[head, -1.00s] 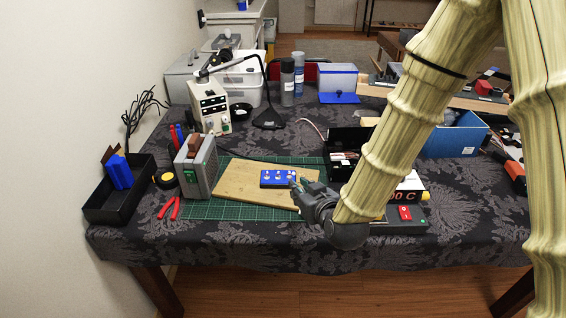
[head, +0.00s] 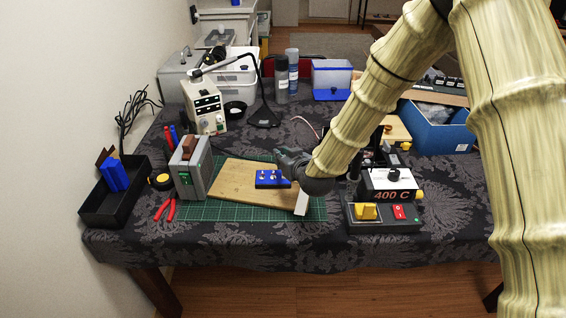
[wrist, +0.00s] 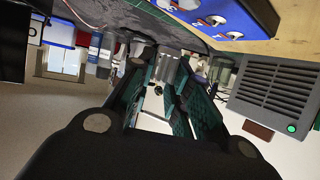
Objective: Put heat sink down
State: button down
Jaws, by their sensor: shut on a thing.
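My gripper (head: 287,163) is over the right part of the wooden board (head: 232,181), just beside the blue block with pale round tops (head: 268,179). In the wrist view, its dark green ridged fingers (wrist: 165,88) are closed around a small pale grey metallic piece (wrist: 153,112), apparently the heat sink, largely hidden by the fingers. The blue block also shows in the wrist view (wrist: 238,20). In the head view, I cannot make out the held piece, and whether it touches the board cannot be told.
A pale block-like piece (head: 301,203) shows below my wrist at the board's right edge. The grey device (head: 190,168) stands left of the board, the 400 C station (head: 385,200) right. Bare green mat (head: 235,210) lies in front. A black bin (head: 112,205) is far left.

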jog(key=shift+w+a, duration=0.1)
jog(key=shift+w, duration=0.55)
jog(key=shift+f+p, duration=0.4)
jog(key=shift+f, duration=1.35)
jog(key=shift+s+f, duration=0.1)
jog(key=shift+f, duration=0.1)
jog(key=c, duration=1.3)
grip_release()
jog(key=shift+c, duration=0.2)
jog(key=shift+r, duration=0.2)
jog(key=b+v, duration=0.1)
jog(key=v, duration=1.1)
